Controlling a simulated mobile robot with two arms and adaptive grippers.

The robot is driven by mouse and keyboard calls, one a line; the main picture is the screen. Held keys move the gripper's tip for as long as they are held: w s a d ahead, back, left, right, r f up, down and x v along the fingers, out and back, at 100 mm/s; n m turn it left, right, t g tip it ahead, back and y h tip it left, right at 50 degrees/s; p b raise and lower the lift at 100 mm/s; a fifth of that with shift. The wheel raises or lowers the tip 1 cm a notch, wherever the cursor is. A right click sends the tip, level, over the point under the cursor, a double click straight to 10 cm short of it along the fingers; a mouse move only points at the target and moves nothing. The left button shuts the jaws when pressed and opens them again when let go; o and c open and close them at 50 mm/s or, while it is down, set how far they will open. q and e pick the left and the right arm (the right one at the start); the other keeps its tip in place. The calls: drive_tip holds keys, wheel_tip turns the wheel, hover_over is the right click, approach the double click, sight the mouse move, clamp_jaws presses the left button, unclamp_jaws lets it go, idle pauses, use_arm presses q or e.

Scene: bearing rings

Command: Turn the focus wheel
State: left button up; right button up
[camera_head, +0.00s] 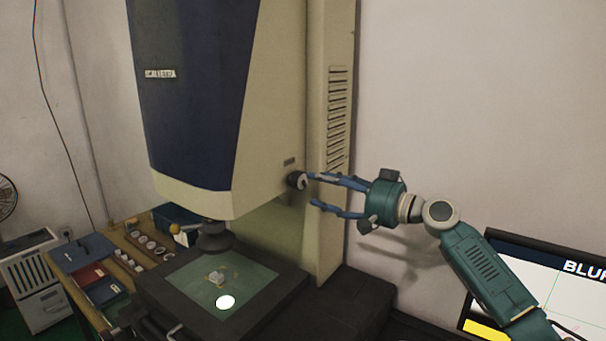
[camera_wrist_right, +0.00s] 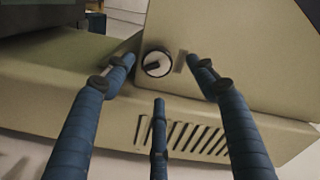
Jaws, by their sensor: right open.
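The focus wheel (camera_head: 298,181) is a small dark knob with a pale face on the right side of the large blue and cream machine (camera_head: 262,110). In the right wrist view the wheel (camera_wrist_right: 156,63) shows a black rim and a white face with a dark mark. My right gripper (camera_head: 312,188) is open, with its blue fingers pointing left at the wheel. In the head view the upper fingertip is close beside the wheel; I cannot tell whether it touches. In the wrist view the wheel lies between the spread fingers (camera_wrist_right: 160,80). My left gripper is out of view.
Below the machine's lens is a dark stage with a green plate (camera_head: 250,287) carrying a small pale part (camera_head: 215,277) and a bright spot. A wooden bench (camera_head: 125,245) with trays and rings is at left. A monitor (camera_head: 575,290) stands lower right, behind my right arm.

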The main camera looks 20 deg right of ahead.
sight(305, 181)
drive_tip(key=p+x, duration=0.1)
drive_tip(key=x, duration=0.5)
drive_tip(key=shift+w+d+f+p, duration=0.1)
drive_tip(key=shift+w+d+p, duration=0.1)
drive_tip(key=shift+p, duration=0.2)
drive_tip(key=shift+w+a, duration=0.2)
drive_tip(key=shift+a, duration=0.05)
drive_tip(key=shift+c, duration=0.3)
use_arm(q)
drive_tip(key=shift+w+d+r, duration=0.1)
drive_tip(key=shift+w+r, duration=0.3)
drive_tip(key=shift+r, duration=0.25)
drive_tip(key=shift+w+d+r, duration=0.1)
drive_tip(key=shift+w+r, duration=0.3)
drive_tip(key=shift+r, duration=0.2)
use_arm(e)
drive_tip(key=c, duration=1.1)
